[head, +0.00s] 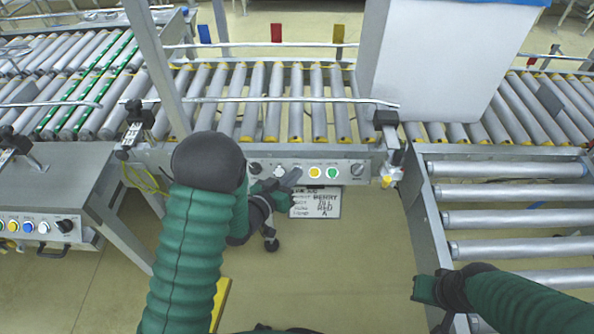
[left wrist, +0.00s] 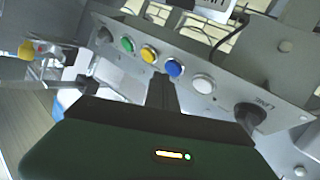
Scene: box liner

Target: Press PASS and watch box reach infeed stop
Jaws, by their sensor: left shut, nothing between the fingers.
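The control panel (head: 345,170) sits on the front of the middle conveyor. It carries a white button (head: 279,171), a yellow button (head: 315,172), a green button (head: 333,173) and dark knobs. The left wrist view also shows a blue button (left wrist: 174,68); in the head view my gripper covers it. I cannot read which button is PASS. My left gripper (head: 293,176) is shut and empty, its tips close in front of the panel near the blue button; contact cannot be told. I see no box on the visible rollers.
A large grey hood (head: 430,60) spans the conveyor (head: 265,100) at right. A second button panel (head: 30,226) stands at left. A printed sign (head: 316,203) hangs below the middle panel. A roller table (head: 500,193) lies at right.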

